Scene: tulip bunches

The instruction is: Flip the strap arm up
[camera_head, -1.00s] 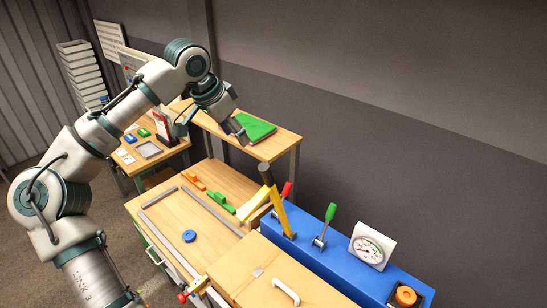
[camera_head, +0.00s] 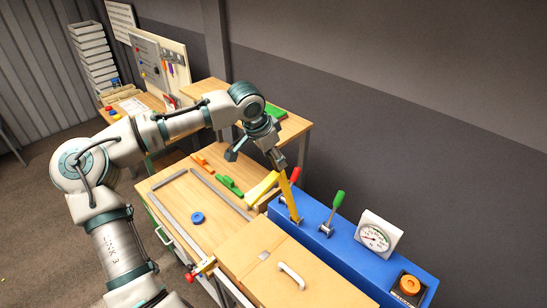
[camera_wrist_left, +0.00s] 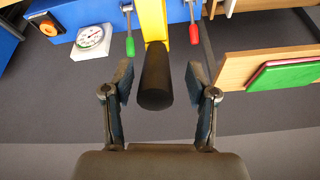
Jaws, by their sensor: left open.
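The strap arm is a yellow bar (camera_head: 289,199) standing tilted up from the blue box (camera_head: 345,252) in the head view. It also shows at the top of the left wrist view (camera_wrist_left: 153,20), ending in a thick black cylindrical grip (camera_wrist_left: 155,80). My left gripper (camera_head: 255,155) is above the bar's upper end. In the wrist view its open fingers (camera_wrist_left: 160,88) stand on both sides of the black grip, with a gap on each side. In the head view the gripper hides most of the grip. My right gripper is out of view.
A red-handled lever (camera_head: 295,175), a green-handled lever (camera_head: 338,200) and a dial gauge (camera_head: 375,237) are on or beside the blue box. A cardboard-coloured box with a white handle (camera_head: 291,276) stands in front. Behind is a wooden shelf (camera_head: 294,127) with a green item.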

